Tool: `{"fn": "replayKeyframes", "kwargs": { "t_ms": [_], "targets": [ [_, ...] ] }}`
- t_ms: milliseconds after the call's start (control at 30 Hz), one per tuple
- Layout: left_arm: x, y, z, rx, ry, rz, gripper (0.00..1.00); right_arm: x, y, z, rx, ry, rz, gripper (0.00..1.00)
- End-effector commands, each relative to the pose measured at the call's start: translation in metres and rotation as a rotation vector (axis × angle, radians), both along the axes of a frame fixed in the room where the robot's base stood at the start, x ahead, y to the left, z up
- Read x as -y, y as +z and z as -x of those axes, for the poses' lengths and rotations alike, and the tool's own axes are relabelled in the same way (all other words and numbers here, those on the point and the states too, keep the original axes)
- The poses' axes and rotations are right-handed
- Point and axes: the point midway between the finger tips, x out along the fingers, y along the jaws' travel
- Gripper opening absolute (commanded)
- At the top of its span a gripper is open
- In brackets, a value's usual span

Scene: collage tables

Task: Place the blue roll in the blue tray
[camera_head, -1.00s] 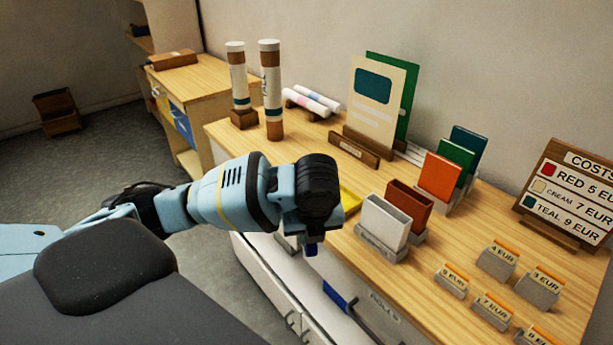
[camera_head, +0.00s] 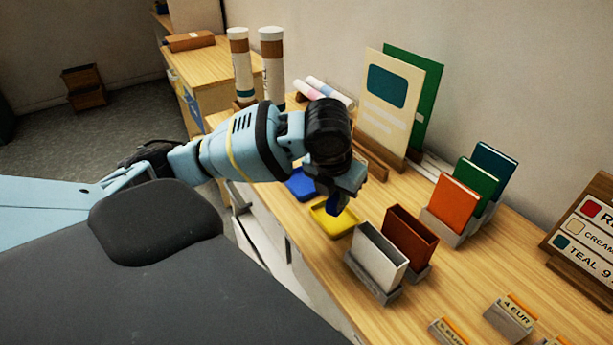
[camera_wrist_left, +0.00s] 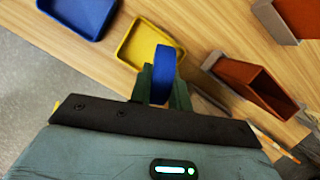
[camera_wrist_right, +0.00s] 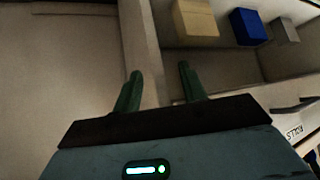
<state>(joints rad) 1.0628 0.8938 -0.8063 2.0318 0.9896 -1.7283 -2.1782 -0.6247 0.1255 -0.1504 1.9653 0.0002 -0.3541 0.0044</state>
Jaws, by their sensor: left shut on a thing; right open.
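My left gripper (camera_head: 345,194) is shut on the blue roll (camera_wrist_left: 162,75), which shows upright between its fingers in the left wrist view. My right gripper (camera_wrist_right: 158,88) is open and empty over an open drawer.
The yellow tray (camera_head: 325,223) sits next to the blue tray. A white holder (camera_head: 378,258) and a brown holder (camera_head: 410,237) stand to its right. The drawer holds a cream block (camera_wrist_right: 195,18), a blue block (camera_wrist_right: 248,27) and a grey block (camera_wrist_right: 284,30).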

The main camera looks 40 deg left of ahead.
Motion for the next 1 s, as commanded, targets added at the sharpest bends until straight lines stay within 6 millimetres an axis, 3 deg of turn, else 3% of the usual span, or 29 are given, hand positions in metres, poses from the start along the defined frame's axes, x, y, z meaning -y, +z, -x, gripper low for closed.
{"fn": "replayKeyframes", "kwargs": {
  "t_ms": [167, 700, 1000],
  "targets": [
    [-0.022, -0.002, -0.007, 0.0, 0.009, -0.001, 0.0, -0.001, 0.001, -0.002, 0.004, -0.001, -0.001, 0.42],
    [-0.13, -0.012, -0.046, 0.0, 0.005, 0.0, 0.0, -0.003, 0.005, -0.009, 0.019, -0.008, -0.009, 0.42],
    [-0.143, -0.014, -0.052, 0.001, 0.002, 0.0, 0.0, -0.003, 0.005, -0.008, 0.019, -0.007, -0.008, 0.42]
  ]
}}
